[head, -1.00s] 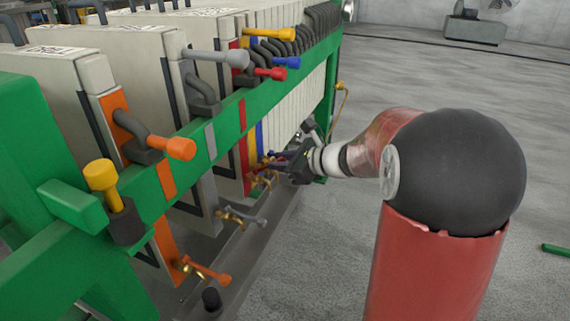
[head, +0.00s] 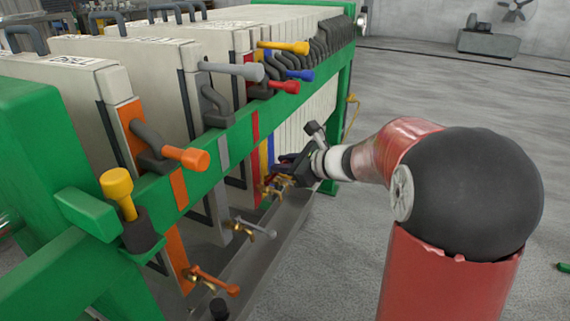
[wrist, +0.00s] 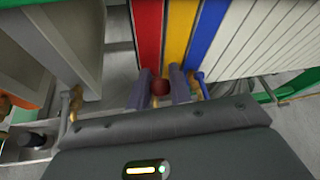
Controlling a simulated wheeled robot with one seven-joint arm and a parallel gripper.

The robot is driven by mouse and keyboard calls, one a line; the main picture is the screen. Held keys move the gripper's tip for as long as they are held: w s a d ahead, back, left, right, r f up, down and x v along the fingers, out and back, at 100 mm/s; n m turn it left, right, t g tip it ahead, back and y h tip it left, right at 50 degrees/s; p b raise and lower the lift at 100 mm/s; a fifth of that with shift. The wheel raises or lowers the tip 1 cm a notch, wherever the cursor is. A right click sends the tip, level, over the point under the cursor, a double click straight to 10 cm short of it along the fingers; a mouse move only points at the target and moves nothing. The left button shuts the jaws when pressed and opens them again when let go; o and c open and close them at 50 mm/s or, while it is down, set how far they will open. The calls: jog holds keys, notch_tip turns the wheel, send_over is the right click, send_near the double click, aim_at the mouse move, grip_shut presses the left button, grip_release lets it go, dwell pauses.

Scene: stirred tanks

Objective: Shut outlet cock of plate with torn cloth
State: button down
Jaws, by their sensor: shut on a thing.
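My gripper (head: 280,180) is low at the side of the plate stack, by the red, yellow and blue striped plates. In the wrist view my gripper (wrist: 157,86) has its two grey fingers on either side of a dark red cock handle (wrist: 160,88) and is shut on it. The handle is seen nearly end-on, so its angle is unclear. The red stripe (wrist: 149,35) is just behind it. The grey outlet cock (head: 255,230) and the orange outlet cock (head: 213,281) stick out lower left. No torn cloth can be made out.
A green side rail (head: 225,140) runs above the outlet cocks. Orange (head: 188,158), grey (head: 235,70), red (head: 284,87), blue (head: 301,75) and yellow (head: 284,47) upper handles project from the stack. A grey trough (head: 265,245) lies below. The floor at right is open.

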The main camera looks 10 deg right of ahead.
jog(key=c, duration=1.6)
grip_release()
jog(key=v, duration=0.7)
jog(key=shift+s+d+r, duration=0.2)
jog(key=shift+s+r, duration=0.05)
jog(key=shift+a, duration=0.1)
